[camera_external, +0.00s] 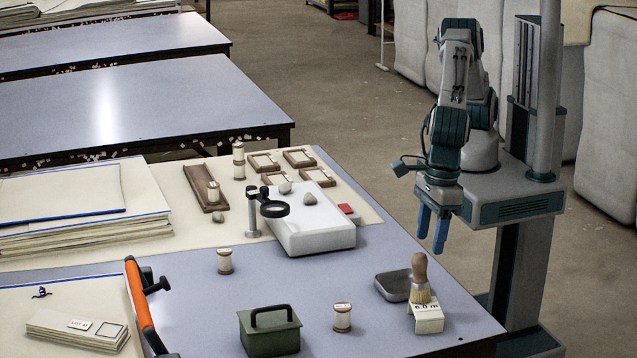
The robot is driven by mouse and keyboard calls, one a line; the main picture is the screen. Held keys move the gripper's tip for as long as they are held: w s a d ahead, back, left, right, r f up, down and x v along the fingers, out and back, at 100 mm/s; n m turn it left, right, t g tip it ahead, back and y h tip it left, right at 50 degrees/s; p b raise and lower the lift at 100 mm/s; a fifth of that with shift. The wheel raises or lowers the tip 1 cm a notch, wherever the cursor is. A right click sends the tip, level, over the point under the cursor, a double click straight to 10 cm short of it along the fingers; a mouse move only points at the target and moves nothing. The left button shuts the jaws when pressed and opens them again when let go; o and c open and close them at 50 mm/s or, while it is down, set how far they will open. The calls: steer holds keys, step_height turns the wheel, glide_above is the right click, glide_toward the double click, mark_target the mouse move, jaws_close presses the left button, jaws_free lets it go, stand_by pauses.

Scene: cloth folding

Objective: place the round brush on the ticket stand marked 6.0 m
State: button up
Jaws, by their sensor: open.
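The round brush (420,274) has a wooden handle and pale bristles and is upright, handle up, at the right front of the table. Its bristle end meets the top of the white ticket stand (427,324) marked 6.0 m. It appears to stand on it, though the exact contact is too small to tell. My gripper (431,246) has two blue fingers pointing down, apart and empty. It hangs beyond the table's right edge, above and behind the brush, not touching it.
A grey tray (393,287) lies just left of the brush. A thread spool (342,318) and a green box (269,333) with a handle stand further left. A white block (312,236) and a magnifier (274,209) are behind. The table's right edge is near the stand.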

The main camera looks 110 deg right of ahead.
step_height(320, 180, up, 3)
steer(key=shift+s+r, duration=0.1)
steer(key=shift+s, duration=0.05)
